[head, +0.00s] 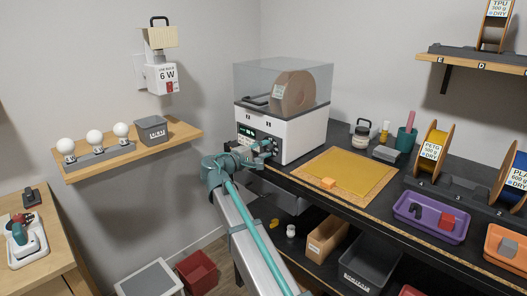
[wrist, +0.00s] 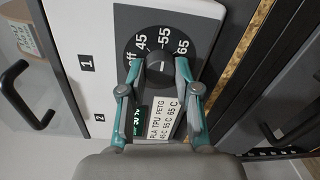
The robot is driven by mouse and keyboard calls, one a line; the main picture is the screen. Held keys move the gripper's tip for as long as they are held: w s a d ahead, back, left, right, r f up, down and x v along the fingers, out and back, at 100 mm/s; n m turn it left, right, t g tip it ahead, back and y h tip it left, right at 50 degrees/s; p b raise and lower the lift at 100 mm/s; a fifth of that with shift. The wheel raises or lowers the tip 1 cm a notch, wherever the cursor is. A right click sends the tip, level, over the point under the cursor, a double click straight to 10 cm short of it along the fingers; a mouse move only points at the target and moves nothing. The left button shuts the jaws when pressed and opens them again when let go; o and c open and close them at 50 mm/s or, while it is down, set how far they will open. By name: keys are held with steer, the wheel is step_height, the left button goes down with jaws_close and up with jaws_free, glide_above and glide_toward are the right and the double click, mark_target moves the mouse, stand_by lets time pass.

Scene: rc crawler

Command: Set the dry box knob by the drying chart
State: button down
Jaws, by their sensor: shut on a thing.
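The dry box (head: 283,130) is a white unit with a clear cover on the black bench, holding a tan spool (head: 293,92). Its front panel bears a dark dial (wrist: 137,24) marked off, 45, 55 and 65. My gripper (head: 263,150) is at this panel; in the wrist view its teal fingers (wrist: 159,76) are shut on the grey knob (wrist: 159,66), one on each side. A small pale mark shows on the knob, but its exact setting is hard to tell. The drying chart (wrist: 164,122) lists PLA 45 C, TPU 55 C and PETG 65 C.
A green display (wrist: 141,122) sits beside the chart; its reading is unclear. A yellow mat (head: 350,172) with an orange block lies right of the box. Labelled spools stand further right, including PETG (head: 433,150).

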steer(key=c, duration=0.8)
jaws_free()
steer(key=v, duration=1.2)
